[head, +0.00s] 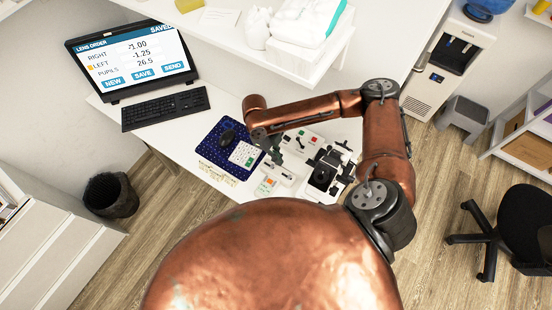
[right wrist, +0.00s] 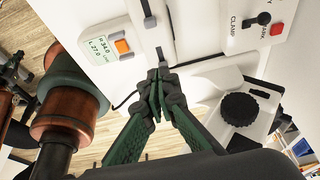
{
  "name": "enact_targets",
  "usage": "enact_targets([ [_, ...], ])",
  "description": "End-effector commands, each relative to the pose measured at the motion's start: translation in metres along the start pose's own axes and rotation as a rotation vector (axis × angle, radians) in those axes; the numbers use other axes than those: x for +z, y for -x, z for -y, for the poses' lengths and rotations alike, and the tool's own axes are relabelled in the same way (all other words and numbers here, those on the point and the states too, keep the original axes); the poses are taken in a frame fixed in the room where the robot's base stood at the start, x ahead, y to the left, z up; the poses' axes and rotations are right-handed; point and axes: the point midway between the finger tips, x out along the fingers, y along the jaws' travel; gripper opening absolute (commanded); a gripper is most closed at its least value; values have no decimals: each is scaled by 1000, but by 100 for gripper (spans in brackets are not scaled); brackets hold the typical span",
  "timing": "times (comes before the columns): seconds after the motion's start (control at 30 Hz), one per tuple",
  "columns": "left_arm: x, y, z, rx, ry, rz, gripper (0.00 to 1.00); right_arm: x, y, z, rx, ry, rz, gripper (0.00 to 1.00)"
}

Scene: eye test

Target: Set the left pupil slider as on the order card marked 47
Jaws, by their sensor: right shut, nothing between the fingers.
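My right gripper (head: 274,148) reaches down over the white instrument on the desk. In the right wrist view its green fingers (right wrist: 160,80) are shut with nothing between them. Just beyond the fingertips is a small grey tab (right wrist: 160,53), near a striped scale (right wrist: 148,14); I cannot tell whether this is the left pupil slider or whether the fingers touch it. The instrument's small display (right wrist: 105,44) seems to read R 34.0 and L 27.0. A white card (head: 243,154) lies on the blue mat; no 47 is readable. My left gripper is not in view.
A red button (right wrist: 277,29) and a black knob (right wrist: 239,109) are right of my fingers. A shelf (head: 235,43) overhangs the desk.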

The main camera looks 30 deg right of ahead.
Motion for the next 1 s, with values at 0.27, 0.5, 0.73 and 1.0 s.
enact_targets([
  [0.27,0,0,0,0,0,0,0,-1,-60,0,2,-4,-4,0],
  [0.5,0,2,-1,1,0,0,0,22,-68,0,0,-3,3,0],
  [0.73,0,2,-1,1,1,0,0,37,-64,1,-2,-4,1,0],
  [1.0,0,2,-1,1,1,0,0,38,-63,1,-1,-3,1,0],
])
